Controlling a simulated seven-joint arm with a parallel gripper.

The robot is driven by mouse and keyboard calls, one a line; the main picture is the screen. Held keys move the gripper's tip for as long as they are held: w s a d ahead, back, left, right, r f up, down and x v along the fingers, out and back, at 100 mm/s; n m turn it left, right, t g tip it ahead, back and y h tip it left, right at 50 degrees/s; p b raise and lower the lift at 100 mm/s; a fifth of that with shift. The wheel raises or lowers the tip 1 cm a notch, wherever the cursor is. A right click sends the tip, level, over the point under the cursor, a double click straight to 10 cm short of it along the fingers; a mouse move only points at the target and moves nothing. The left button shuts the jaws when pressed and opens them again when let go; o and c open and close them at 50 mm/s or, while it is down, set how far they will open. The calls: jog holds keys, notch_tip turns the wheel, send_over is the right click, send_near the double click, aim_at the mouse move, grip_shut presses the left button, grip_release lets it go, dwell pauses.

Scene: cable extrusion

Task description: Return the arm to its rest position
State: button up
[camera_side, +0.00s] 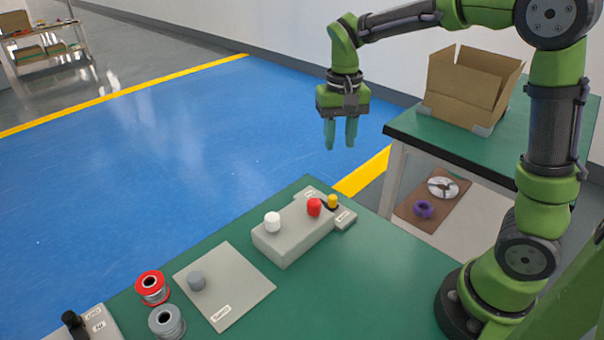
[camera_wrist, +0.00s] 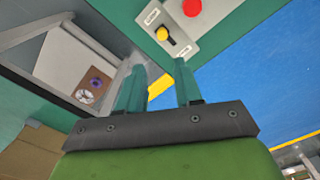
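My gripper (camera_side: 341,146) hangs in the air with its fingers pointing down, above and behind the far edge of the green work table (camera_side: 345,292). Its two teal fingers are apart with nothing between them. In the wrist view my gripper (camera_wrist: 159,70) also shows a clear gap between the fingers. My arm bends up and over from its base at the right of the side view. My gripper touches nothing.
A grey block (camera_side: 292,236) with white and red knobs sits below, beside a small plate with a yellow knob (camera_side: 332,201). A grey plate (camera_side: 237,293), red spool (camera_side: 152,287) and grey spool (camera_side: 166,321) lie left. A cardboard box (camera_side: 465,92) stands on the right-hand table.

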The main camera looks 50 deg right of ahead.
jog(key=shift+r, duration=0.15)
jog(key=s+a+r+n+t+y, duration=0.1)
jog(key=s+a+r+t, duration=0.1)
jog(key=s, duration=0.5)
jog(key=s+a+r+n+t+y, duration=0.1)
jog(key=s+a+r+t, duration=0.1)
jog(key=s+t, duration=0.3)
jog(key=shift+s+a+r+n, duration=0.4)
jog(key=shift+s+a, duration=0.35)
jog(key=shift+s, duration=0.35)
